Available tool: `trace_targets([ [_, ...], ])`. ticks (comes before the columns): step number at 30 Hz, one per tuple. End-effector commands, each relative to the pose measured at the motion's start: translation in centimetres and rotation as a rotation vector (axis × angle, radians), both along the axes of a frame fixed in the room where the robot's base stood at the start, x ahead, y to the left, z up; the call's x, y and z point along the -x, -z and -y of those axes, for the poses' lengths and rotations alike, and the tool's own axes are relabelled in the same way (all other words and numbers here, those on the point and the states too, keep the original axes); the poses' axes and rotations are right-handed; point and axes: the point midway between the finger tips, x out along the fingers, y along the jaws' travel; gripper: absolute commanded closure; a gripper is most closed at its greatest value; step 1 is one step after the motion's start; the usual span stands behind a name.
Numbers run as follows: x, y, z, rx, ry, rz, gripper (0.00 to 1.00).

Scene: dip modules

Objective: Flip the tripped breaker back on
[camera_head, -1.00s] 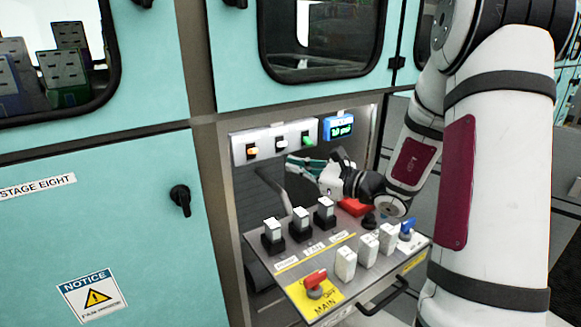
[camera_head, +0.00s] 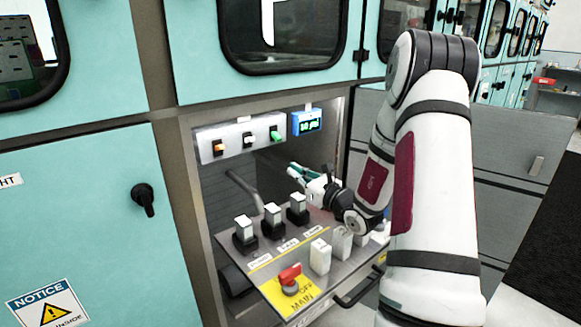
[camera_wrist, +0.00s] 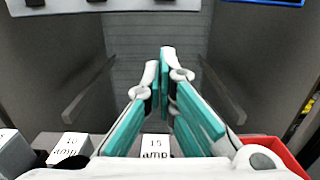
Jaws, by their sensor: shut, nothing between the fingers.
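A pale switch panel (camera_head: 240,140) at the back of the open bay carries an orange switch (camera_head: 218,147), a white switch (camera_head: 249,140) and a green switch (camera_head: 275,133), each on a black base. I cannot tell which is tripped. In the wrist view only the lower edge of this panel (camera_wrist: 115,5) shows at the top. My gripper (camera_head: 292,166), with teal fingers, is shut and empty inside the bay. It is below and right of the green switch, apart from the panel. In the wrist view its fingertips (camera_wrist: 165,65) meet before the dark back wall.
A blue display (camera_head: 306,122) hangs right of the panel. A red object (camera_wrist: 280,152) is at the wrist view's lower right.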

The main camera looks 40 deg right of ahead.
Motion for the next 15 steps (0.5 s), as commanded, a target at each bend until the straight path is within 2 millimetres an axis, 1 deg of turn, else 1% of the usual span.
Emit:
trace_targets([
  [12,-8.1,-0.3,-0.4,0.001,-0.003,0.002,1.00],
  [14,-9.0,-0.4,-0.4,0.000,-0.003,0.001,1.00],
  [15,-8.4,-1.4,-0.3,0.002,0.001,0.002,1.00],
])
